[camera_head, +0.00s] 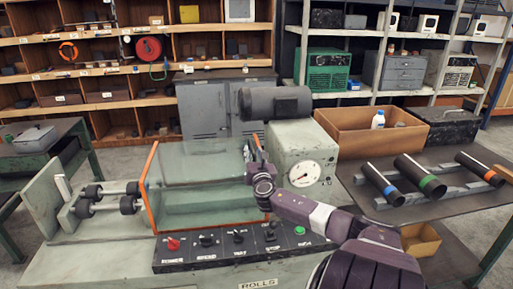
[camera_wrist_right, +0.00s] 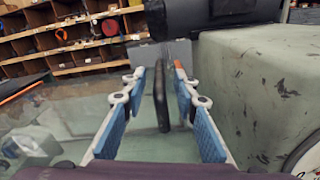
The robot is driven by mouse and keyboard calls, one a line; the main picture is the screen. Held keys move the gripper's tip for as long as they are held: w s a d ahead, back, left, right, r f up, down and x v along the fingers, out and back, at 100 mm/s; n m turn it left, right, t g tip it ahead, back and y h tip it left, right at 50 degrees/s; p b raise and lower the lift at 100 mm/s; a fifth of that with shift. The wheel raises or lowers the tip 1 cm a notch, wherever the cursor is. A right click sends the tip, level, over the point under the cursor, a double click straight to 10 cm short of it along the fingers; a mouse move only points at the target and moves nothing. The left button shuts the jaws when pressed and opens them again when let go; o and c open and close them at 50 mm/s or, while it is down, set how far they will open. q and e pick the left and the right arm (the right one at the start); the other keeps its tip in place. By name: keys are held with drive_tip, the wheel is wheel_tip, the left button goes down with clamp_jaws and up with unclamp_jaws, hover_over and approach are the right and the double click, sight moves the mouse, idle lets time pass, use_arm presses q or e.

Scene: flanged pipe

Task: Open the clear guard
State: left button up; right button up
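The clear guard (camera_head: 200,185) is a greenish see-through cover with orange edges over the middle of the rolling machine, and it looks closed. My right gripper (camera_head: 256,150) is at the guard's right end, beside the machine's grey-green housing. In the right wrist view, my right gripper (camera_wrist_right: 160,88) is open, with blue-padded fingers on either side of a dark upright bar (camera_wrist_right: 161,92), likely the guard's handle. Gaps show between the bar and both fingers. The guard's clear panel (camera_wrist_right: 75,115) shows to the lower left. My left gripper is not in view.
The housing (camera_head: 301,160) with a dial stands close right of my gripper, with a dark motor (camera_head: 275,103) above. A control panel (camera_head: 240,245) with knobs runs along the front. Black rollers (camera_head: 95,198) are at left. A table (camera_head: 445,205) with banded pipes is at right.

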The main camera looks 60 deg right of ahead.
drive_tip(key=v, duration=0.8)
drive_tip(key=shift+s, duration=0.15)
idle(0.4)
